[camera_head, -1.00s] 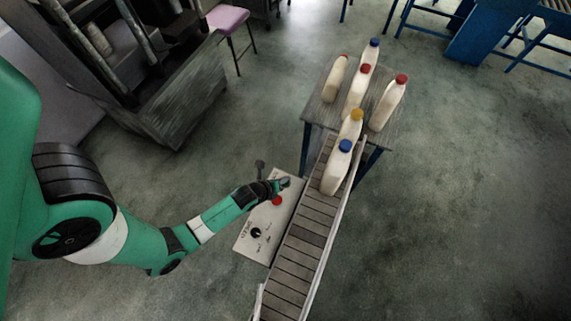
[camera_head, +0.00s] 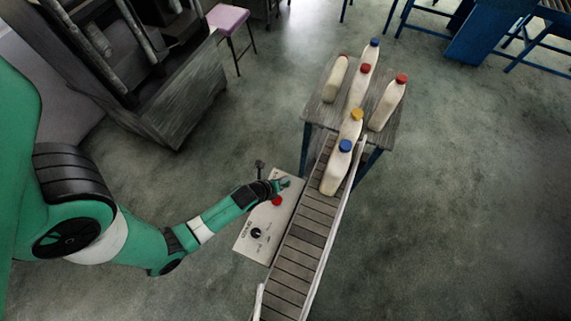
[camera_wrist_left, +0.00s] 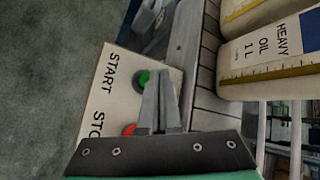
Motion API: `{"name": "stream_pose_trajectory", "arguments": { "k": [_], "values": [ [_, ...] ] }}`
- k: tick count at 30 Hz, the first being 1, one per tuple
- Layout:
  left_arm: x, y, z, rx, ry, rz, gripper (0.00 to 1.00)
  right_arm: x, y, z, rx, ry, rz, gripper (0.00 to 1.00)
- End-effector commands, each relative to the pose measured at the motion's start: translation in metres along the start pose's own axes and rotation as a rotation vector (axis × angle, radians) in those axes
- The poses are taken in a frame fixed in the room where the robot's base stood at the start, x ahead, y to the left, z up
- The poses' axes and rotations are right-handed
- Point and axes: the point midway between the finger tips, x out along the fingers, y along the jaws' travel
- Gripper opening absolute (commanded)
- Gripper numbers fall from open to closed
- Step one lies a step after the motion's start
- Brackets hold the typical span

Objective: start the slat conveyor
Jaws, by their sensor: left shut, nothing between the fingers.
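The control panel (camera_head: 247,247) is a pale plate beside the slat conveyor (camera_head: 308,226). It has a red button (camera_head: 277,201) and a black knob (camera_head: 256,233). In the left wrist view, the panel (camera_wrist_left: 105,112) reads START beside a green button (camera_wrist_left: 141,80) and has a red button (camera_wrist_left: 129,130) below. My left gripper (camera_head: 284,183) is shut and empty at the panel's far end. In the left wrist view, its fingers (camera_wrist_left: 158,78) overlap the right side of the green button. I cannot tell whether they touch it. My right gripper is not in view.
A bottle with a blue cap (camera_head: 335,172) stands on the conveyor's far end, just before one with a yellow cap (camera_head: 350,126). Several more bottles stand on the table (camera_head: 318,113) behind. A dark cabinet (camera_head: 178,105) is at upper left. The floor at right is clear.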

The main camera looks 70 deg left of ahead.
Motion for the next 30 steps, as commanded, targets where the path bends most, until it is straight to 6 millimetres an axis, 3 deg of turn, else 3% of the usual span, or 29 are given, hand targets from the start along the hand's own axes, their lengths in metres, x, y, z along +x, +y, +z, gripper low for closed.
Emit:
{"name": "stream_pose_trajectory", "arguments": {
  "k": [30],
  "values": [
    [0.0060,0.0042,-0.0043,0.000,0.000,0.000,0.00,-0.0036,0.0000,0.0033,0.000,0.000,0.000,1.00]
  ]
}}
